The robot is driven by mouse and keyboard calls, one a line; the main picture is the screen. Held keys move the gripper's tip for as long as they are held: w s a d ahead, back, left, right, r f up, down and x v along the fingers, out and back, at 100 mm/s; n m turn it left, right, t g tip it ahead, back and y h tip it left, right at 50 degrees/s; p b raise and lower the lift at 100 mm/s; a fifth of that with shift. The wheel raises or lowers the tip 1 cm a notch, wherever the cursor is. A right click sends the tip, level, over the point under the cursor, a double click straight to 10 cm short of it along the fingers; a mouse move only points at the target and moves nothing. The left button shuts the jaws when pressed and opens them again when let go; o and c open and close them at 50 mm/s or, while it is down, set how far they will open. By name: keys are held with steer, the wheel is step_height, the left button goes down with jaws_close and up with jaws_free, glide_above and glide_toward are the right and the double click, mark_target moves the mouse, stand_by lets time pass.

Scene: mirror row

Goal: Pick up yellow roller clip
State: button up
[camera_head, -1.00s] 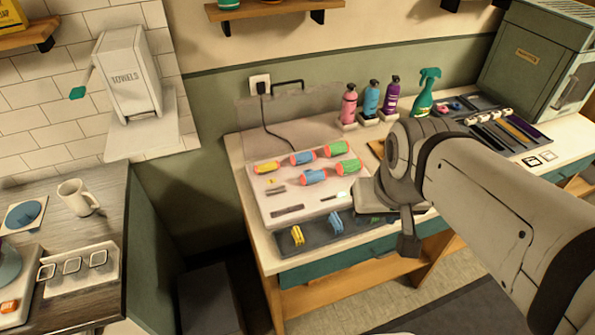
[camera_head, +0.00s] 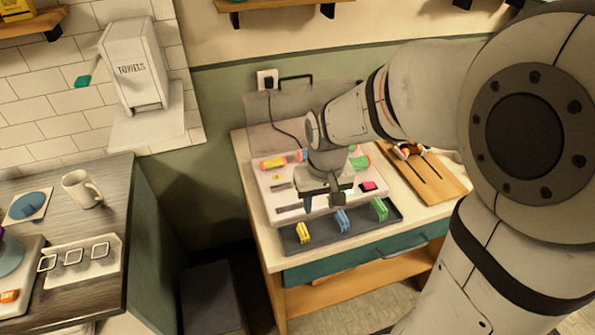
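A yellow clip (camera_head: 303,233) stands at the left end of the dark front tray (camera_head: 355,227). A blue clip (camera_head: 342,220) and a green clip (camera_head: 379,209) stand in the same tray to its right. My gripper (camera_head: 324,201) points down over the white roller case, above and behind the yellow and blue clips and apart from the yellow one. Its fingertips are small and dark here, so its opening is unclear. My wrist hides the middle of the case and most of its rollers.
The white case (camera_head: 279,205) holds a yellow-and-orange roller (camera_head: 273,162) at its left. A wooden board (camera_head: 435,178) lies right of the case. A wall outlet (camera_head: 267,79) with a cord is behind. A mug (camera_head: 82,189) stands on the left counter.

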glide_above(303, 229)
steer(key=shift+n+g, duration=0.4)
steer(key=f, duration=0.6)
steer(key=shift+w+a, duration=0.1)
steer(key=shift+a, duration=0.1)
steer(key=f, duration=0.7)
steer(key=shift+d+f+p, duration=0.2)
steer(key=shift+f+p, duration=0.05)
steer(key=shift+p, duration=0.05)
jaws_close()
